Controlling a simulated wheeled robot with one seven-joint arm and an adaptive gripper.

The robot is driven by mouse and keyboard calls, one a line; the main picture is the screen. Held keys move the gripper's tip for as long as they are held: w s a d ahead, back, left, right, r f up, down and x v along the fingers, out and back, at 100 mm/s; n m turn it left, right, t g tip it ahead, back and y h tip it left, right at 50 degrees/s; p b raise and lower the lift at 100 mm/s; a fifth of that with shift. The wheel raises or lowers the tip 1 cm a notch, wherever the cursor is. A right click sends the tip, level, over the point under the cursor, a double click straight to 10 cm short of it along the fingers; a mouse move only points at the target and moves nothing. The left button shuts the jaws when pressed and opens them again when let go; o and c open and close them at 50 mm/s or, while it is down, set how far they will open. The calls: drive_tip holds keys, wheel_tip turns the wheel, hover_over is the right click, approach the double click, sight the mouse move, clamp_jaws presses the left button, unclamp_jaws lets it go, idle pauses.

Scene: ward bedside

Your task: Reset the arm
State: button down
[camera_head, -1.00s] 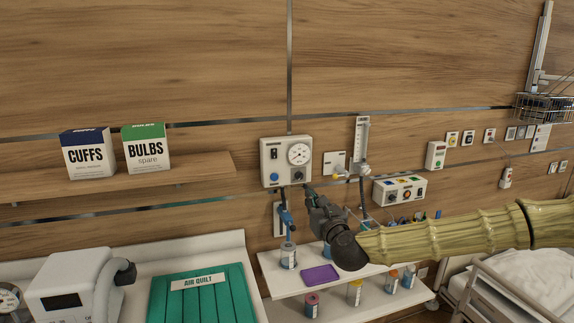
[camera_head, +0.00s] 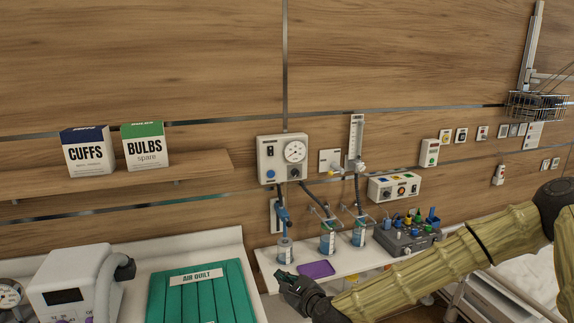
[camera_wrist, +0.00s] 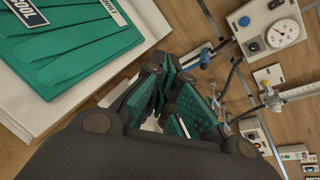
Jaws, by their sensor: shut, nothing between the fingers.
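My gripper (camera_head: 284,279) is shut and empty at the lower middle of the head view, in front of the white shelf's front edge and left of the purple tray. My arm, with its olive ribbed cover, reaches in from the right. In the wrist view my gripper (camera_wrist: 172,108) shows dark links and green pads close together, with nothing between them.
A white shelf (camera_head: 345,262) holds a purple tray (camera_head: 317,269), several blue-labelled bottles and a grey block with coloured knobs (camera_head: 408,241). A green air quilt (camera_head: 198,296) lies to the left. A gauge box (camera_head: 284,158) hangs on the wall above. The bed is at right.

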drive_tip(key=s+d+f+n+g+h, duration=0.15)
drive_tip(key=s+f+n, duration=0.25)
drive_tip(key=s+f, duration=0.4)
drive_tip(key=s+d+f+n+g, duration=0.2)
drive_tip(key=s+f+n+g, duration=0.15)
drive_tip(key=s+f, duration=0.5)
drive_tip(key=s+d+f+n+g+h, duration=0.1)
drive_tip(key=s+f+n+g, duration=0.1)
drive_tip(key=s+f+n, duration=0.45)
drive_tip(key=s+d+f+n+g+h, duration=0.25)
drive_tip(key=s+d+f+n, duration=0.25)
drive_tip(key=s+d, duration=0.5)
drive_tip(key=s+d+f+n+g+h, duration=0.2)
drive_tip(key=s+d+f+n+g, duration=0.15)
drive_tip(key=s+d, duration=0.7)
wheel_tip(320, 180, down, 24)
drive_tip(key=s+a+b, duration=0.1)
drive_tip(key=b, duration=2.3)
drive_tip(key=shift+s+a+f+n, duration=0.2)
drive_tip(key=shift+s+a+n, duration=0.15)
drive_tip(key=shift+a+n, duration=0.1)
drive_tip(key=shift+s+d, duration=0.1)
drive_tip(key=shift+d, duration=0.05)
